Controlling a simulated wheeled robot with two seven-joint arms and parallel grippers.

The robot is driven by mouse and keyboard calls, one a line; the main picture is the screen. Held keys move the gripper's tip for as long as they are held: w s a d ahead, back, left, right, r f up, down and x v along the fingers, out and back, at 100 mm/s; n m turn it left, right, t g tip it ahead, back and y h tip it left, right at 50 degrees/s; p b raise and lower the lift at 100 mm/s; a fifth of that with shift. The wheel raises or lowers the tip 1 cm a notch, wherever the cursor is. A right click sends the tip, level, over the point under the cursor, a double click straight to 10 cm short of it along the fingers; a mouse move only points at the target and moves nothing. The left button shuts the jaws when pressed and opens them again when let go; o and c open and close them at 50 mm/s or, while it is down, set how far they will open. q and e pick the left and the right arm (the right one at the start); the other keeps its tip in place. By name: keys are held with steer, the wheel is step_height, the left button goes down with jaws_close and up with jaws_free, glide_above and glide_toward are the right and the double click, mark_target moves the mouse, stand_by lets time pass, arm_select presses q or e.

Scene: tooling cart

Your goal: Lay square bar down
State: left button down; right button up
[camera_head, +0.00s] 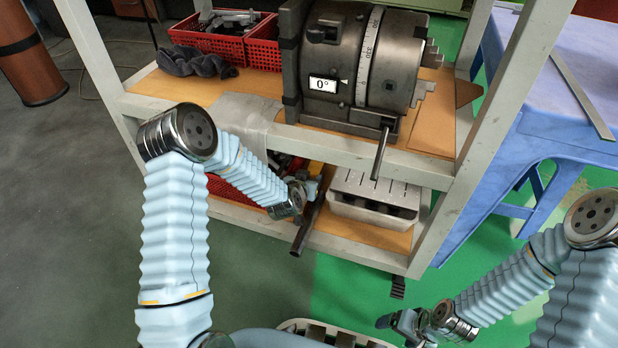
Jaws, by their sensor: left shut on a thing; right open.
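The square bar (304,230) is a dark, slim bar in front of the lower shelf of the cart. It is tilted, with its lower end toward me. My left gripper (311,189) is shut on it near its upper part; the wrist partly hides the jaws. The bar's upper end is hard to make out against the shelf contents. I cannot tell whether the bar touches the shelf edge. My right gripper (398,322) is open and empty, low at the bottom right, away from the cart.
The cart's upper shelf (430,130) holds a heavy dividing head (340,75), red bins (215,42) and a dark cloth (200,62). A handle (380,155) juts from the head. The lower shelf holds a slotted metal block (375,190) and a red bin (235,190). A blue table (560,90) stands right.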

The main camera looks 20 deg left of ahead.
arm_select(q)
steer(key=shift+f, duration=0.45)
steer(key=shift+c, duration=2.4)
jaws_free()
steer(key=shift+s+a+f, duration=0.1)
steer(key=shift+f, duration=0.15)
steer(key=shift+r, duration=0.25)
steer(key=p+v, duration=0.1)
steer(key=v, duration=0.5)
steer(key=r+p+v, duration=0.1)
steer(key=v, duration=0.5)
